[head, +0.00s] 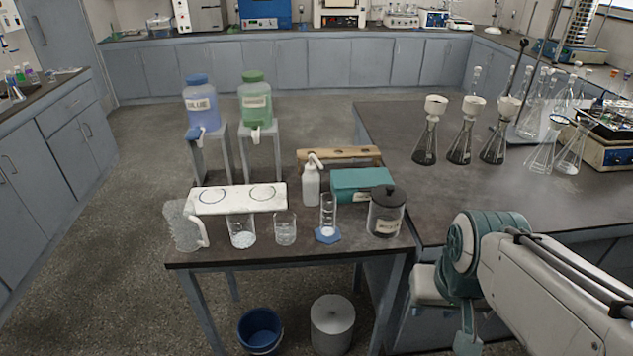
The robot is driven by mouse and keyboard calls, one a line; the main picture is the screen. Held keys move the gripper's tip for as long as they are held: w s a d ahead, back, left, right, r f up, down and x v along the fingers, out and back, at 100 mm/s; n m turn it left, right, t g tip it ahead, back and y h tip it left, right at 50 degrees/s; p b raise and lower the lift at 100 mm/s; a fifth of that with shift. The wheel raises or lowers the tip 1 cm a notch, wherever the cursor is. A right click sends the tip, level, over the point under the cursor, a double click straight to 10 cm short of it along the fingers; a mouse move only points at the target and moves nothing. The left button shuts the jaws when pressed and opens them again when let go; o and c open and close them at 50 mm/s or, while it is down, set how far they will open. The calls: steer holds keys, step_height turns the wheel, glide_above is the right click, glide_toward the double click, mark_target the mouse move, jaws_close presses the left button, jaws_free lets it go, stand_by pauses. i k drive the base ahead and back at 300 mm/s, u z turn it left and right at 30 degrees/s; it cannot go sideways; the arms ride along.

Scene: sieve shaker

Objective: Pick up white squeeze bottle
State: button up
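The white squeeze bottle (311,185) stands upright on the near dark-topped table, behind the glassware. Its narrow bent nozzle is at the top and points to the right. It has a teal box to its right and a white board to its left. Nothing touches the bottle from above. My arm comes in from the right edge and bends down in front of the right-hand bench, well to the right of the bottle. My gripper's fingers do not show in the head view.
A white board (265,197), beaker (285,229), measuring cylinder (328,212), black-lidded jar (386,214), teal box (361,183) and wooden rack (338,154) surround the bottle. Several funnelled flasks stand on the right bench (395,140). A blue bucket (260,330) is on the floor.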

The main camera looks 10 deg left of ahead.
mark_target(311, 178)
steer(key=k, duration=0.95)
steer(key=u, duration=0.75)
steer(key=i, duration=0.65)
steer(key=u, duration=0.7)
steer(key=i, duration=0.75)
steer(key=z, duration=0.55)
steer(key=i, duration=0.65)
steer(key=z, duration=0.6)
